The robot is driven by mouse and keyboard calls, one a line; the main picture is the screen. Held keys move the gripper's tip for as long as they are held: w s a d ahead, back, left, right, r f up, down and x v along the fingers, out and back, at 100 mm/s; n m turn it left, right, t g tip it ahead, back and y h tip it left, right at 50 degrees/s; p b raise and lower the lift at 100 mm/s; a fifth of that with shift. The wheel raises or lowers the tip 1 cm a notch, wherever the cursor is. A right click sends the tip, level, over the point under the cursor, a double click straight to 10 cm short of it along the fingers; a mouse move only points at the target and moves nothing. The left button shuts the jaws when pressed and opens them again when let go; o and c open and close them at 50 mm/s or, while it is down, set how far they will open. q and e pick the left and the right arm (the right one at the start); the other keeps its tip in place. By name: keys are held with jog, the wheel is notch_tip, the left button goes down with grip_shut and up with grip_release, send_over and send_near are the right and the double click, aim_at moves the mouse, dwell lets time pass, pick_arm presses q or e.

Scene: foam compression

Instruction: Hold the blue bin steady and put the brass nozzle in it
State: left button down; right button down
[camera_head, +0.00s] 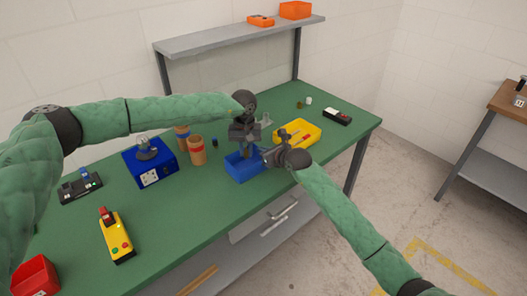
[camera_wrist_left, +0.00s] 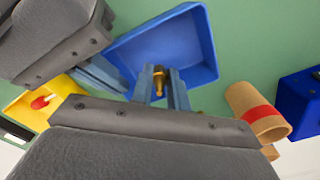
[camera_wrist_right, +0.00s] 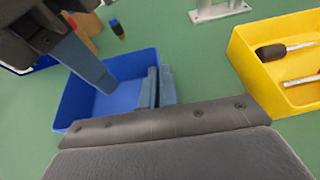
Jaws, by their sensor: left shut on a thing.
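The blue bin (camera_head: 243,166) stands on the green table, open side up. My left gripper (camera_head: 243,151) points down over the bin. It is shut on the brass nozzle (camera_wrist_left: 158,76), whose tip shows between the fingers in the left wrist view. The nozzle is hidden in the head view. My right gripper (camera_head: 265,156) is at the bin's right side wall. In the right wrist view its fingers (camera_wrist_right: 158,88) sit close together on either side of that wall, shut on it. The visible bin floor (camera_wrist_right: 113,97) looks empty.
A yellow tray (camera_head: 309,140) with tools stands right of the bin. Two brown cups (camera_head: 197,152) and a blue box (camera_head: 149,168) stand to the left. A yellow control box (camera_head: 117,238) lies nearer the front. Green table (camera_head: 185,215) is clear left of the bin.

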pick_arm(q)
jog(key=shift+f, duration=0.9)
jog(key=c, duration=1.3)
grip_release()
notch_tip(320, 180, up, 12)
jog(key=shift+f, duration=0.1)
